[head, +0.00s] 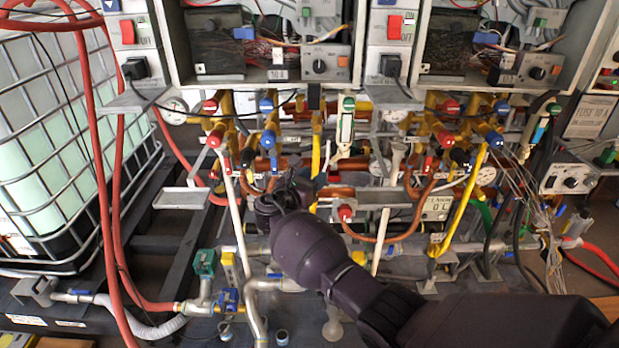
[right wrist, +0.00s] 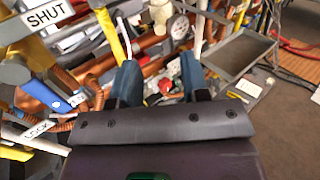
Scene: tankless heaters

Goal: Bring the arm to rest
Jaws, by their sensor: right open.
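My right arm reaches in from the lower right of the head view, its dark rounded wrist in front of the lower pipework. The right gripper (head: 285,197) is near the copper pipes and a yellow pipe, partly hidden by the wrist. In the right wrist view the gripper (right wrist: 160,78) has its two blue-grey fingers apart, with nothing held between them. Pipes and a red knob (right wrist: 165,87) show beyond the gap; I cannot tell whether the fingers touch anything. My left gripper is not in the head view.
Heater control boxes (head: 326,66) line the top. Valves and yellow pipes (head: 462,215) crowd the middle. A caged white tank (head: 60,140) and red hoses (head: 108,190) stand at left. Loose wires (head: 545,200) hang at right. A grey tray (right wrist: 240,53) shows in the wrist view.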

